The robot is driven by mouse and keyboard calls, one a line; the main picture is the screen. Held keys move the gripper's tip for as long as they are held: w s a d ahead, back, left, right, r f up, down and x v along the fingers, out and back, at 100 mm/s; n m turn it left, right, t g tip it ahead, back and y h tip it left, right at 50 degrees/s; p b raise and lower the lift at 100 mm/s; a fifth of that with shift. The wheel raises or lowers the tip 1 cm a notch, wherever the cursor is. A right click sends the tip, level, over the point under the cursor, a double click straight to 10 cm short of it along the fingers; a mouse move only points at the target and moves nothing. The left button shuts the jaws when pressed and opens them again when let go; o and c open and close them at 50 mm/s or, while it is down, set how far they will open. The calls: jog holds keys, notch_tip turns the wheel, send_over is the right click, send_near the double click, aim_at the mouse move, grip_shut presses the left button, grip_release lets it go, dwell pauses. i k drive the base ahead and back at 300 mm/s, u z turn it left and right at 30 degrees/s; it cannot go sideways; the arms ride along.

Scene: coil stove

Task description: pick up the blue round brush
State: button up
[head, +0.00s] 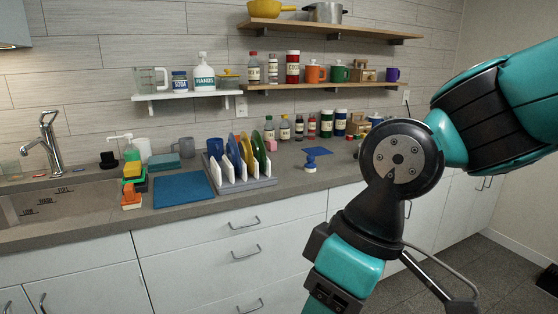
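The blue round brush (310,160) stands on the grey countertop, right of the dish rack (240,183). It has a knob-like top and a wider round base, and it looks upright. A flat dark blue sheet lies just behind and beside it. My arm fills the right side of the head view, in front of the counter and right of the brush. The arm's lower end runs out of the bottom of the picture. My gripper's fingertips do not show, so its state is hidden.
The dish rack holds several coloured plates and white pieces. A blue mat (184,190) and the sink (55,210) lie further left. Bottles and jars (326,124) line the wall behind the brush, with shelves (320,85) above. The counter in front of the brush is clear.

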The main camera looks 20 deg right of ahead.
aim_at(309, 166)
jog(key=z, duration=0.05)
jog(key=i, duration=2.1)
jog(key=z, duration=0.1)
